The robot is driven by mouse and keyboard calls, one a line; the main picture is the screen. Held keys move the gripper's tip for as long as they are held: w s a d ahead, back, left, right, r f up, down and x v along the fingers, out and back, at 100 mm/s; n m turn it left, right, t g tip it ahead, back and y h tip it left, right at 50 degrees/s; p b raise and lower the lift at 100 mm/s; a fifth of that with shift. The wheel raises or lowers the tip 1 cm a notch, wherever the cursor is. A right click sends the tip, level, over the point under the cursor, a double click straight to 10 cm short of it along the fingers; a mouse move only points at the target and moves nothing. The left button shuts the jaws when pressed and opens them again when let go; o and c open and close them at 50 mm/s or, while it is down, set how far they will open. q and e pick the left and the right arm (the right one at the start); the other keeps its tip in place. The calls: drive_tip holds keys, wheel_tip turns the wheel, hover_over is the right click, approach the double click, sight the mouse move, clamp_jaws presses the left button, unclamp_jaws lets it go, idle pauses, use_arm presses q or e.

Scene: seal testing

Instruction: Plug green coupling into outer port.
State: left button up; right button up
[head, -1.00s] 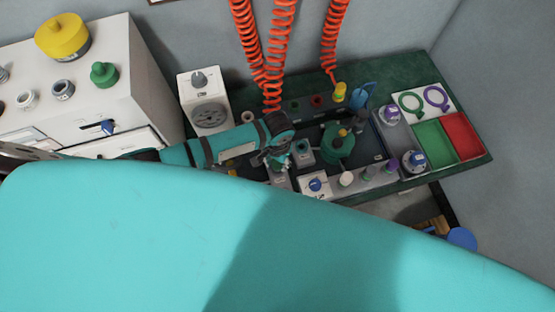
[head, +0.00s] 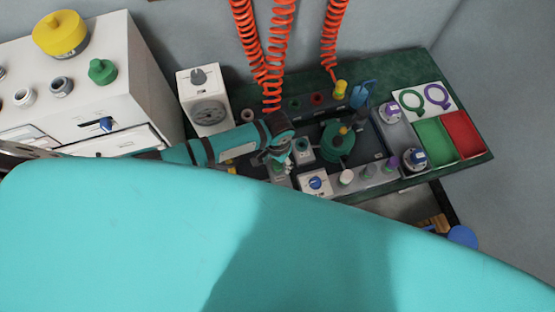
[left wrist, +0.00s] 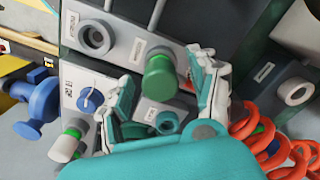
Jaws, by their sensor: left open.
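A green coupling (left wrist: 160,78) shows in the left wrist view, seated at a grey block between the fingers of my left gripper (left wrist: 165,88). The fingers are open, one on each side, with gaps to the coupling. In the head view my left gripper (head: 277,160) is over the front left of the green bench and hides the coupling. Open ports show in the left wrist view: a grey one (left wrist: 96,38), a teal-ringed one (left wrist: 167,122) and a grey one at right (left wrist: 297,93). Their labels are too small to read, so I cannot tell which is outer. My right gripper is not in view.
Red coiled hoses (head: 272,60) hang behind the bench. A gauge box (head: 207,113) stands left of my gripper, a blue-knob box (head: 315,184) right of it. A teal round device (head: 336,146) is close by. Green (head: 433,142) and red (head: 463,135) trays lie at right.

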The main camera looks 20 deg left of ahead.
use_arm(q)
wheel_tip(320, 180, up, 12)
idle(0.6)
drive_tip(key=shift+r, duration=0.1)
idle(0.4)
